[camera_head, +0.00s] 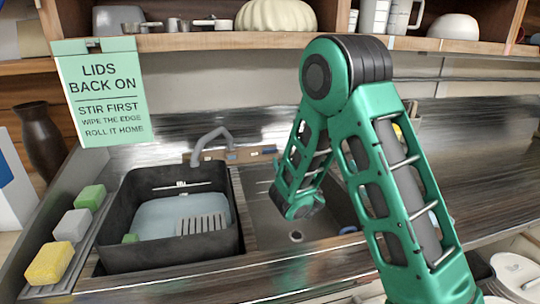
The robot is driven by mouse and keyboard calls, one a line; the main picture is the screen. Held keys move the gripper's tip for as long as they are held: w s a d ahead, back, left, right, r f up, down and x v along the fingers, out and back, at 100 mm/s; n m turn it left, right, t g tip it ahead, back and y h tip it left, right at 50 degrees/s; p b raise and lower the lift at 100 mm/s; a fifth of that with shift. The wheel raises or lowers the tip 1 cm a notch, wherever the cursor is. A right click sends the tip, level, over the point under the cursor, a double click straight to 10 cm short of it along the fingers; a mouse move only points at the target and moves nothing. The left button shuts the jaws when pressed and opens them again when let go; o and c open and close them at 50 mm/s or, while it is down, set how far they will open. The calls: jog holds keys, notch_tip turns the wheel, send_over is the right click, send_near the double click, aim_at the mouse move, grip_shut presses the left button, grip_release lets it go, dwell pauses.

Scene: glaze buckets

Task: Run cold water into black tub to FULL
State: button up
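The black tub (224,243) stands in the left part of the sink, left of centre. A pale grey-blue surface that looks like water (160,213) lies inside, below the rim. White marks on the tub's far inner wall are too small to read. The grey curved faucet (212,138) rises behind the tub's right rear corner; no stream is clearly visible. My green arm bends down over the right basin, right of the tub. My gripper's fingers do not show.
A strip with small blue labels (250,154) runs behind the sink. The right basin (265,215) is bare around its drain. Green, grey and yellow sponges (50,263) line the left ledge. A green sign (100,92) hangs from the shelf above. Plates (515,272) stand at lower right.

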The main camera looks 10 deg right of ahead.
aim_at(271, 151)
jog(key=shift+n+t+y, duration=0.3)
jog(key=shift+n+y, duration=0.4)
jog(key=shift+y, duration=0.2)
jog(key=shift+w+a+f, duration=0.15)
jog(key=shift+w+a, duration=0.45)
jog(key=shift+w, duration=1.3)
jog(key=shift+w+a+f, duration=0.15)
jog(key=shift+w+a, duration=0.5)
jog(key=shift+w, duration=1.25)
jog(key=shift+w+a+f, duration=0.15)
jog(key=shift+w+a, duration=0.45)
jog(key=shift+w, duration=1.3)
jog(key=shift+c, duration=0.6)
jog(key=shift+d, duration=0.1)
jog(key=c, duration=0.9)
